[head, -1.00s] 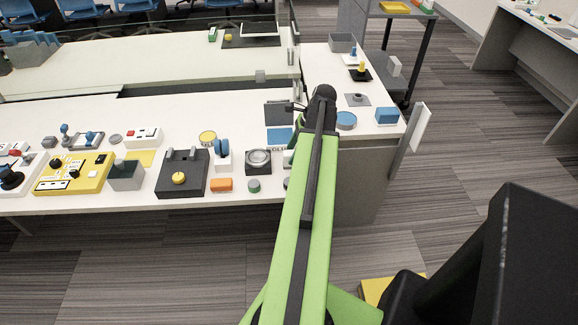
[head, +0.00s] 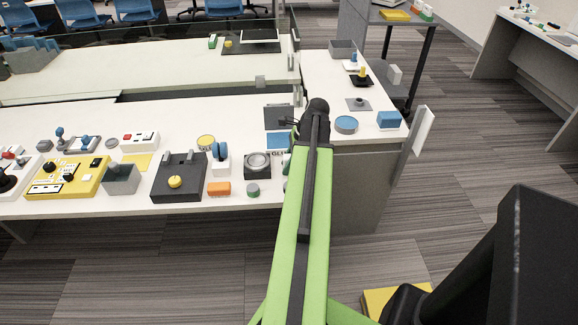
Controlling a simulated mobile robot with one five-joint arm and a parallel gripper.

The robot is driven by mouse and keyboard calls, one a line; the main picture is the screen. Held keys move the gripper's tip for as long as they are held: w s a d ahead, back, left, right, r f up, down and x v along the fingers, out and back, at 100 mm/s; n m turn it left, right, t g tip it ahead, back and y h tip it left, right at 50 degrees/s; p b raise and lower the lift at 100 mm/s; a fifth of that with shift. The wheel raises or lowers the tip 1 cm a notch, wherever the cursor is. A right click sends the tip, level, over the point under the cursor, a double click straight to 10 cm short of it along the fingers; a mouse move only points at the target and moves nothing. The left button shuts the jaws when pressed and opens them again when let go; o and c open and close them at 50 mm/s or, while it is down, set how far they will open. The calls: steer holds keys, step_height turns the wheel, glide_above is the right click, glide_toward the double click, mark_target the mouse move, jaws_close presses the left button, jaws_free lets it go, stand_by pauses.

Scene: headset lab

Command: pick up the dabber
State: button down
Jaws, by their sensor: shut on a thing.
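My gripper (head: 291,121) is only partly in view, as thin dark parts to the left of the black wrist at the end of my green arm. It is over the right part of the long white bench, by a dark grey mat and a blue-and-white pad with lettering (head: 277,140). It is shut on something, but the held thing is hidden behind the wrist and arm. I cannot pick out the dabber for certain anywhere in view.
The white bench (head: 120,213) holds an orange block (head: 219,188), a black box with a yellow knob (head: 174,182), a yellow panel (head: 87,187) and a round-topped dark block (head: 257,165). A blue disc (head: 346,124) and blue block (head: 389,119) stand right of my wrist.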

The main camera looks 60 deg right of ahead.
mark_target(285, 156)
steer(key=shift+r, duration=0.1)
steer(key=shift+r+p, duration=0.6)
steer(key=shift+p, duration=0.1)
steer(key=r+p, duration=0.4)
steer(key=shift+w+d, duration=0.15)
steer(key=shift+d, duration=0.05)
steer(key=w+d+r+p, duration=0.5)
steer(key=w+d, duration=0.2)
steer(key=d, duration=0.1)
steer(key=shift+w+r+p, duration=0.35)
